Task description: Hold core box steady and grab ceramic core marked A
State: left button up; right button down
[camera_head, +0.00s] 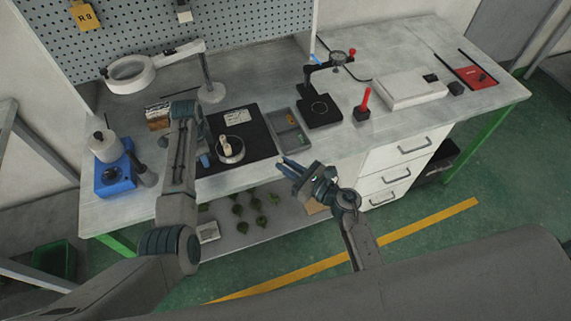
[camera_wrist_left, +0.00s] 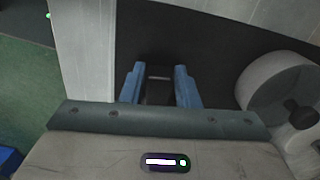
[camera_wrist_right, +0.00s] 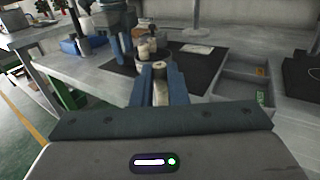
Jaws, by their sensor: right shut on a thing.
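My right gripper (camera_head: 283,161) is in front of the table's front edge, near the two-part grey tray (camera_head: 279,118). In the right wrist view its blue fingers (camera_wrist_right: 160,75) are shut on a small pale piece (camera_wrist_right: 159,88), which I take for a ceramic core; no letter on it is readable. My left gripper (camera_head: 203,160) is at the left edge of the black mat (camera_head: 257,123). Which thing is the core box, I cannot tell.
A round grey fixture (camera_head: 229,155) with a cream piece on top stands on the mat, close to my left gripper. A blue device (camera_head: 116,180), a magnifier lamp (camera_head: 130,73) and a dial gauge stand (camera_head: 320,108) are on the table. Several green pieces (camera_head: 241,226) lie on the lower shelf.

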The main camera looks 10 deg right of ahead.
pick_arm(q)
jog(key=o, duration=0.4)
jog(key=shift+r, duration=0.1)
notch_tip(320, 180, up, 12)
dwell(0.3)
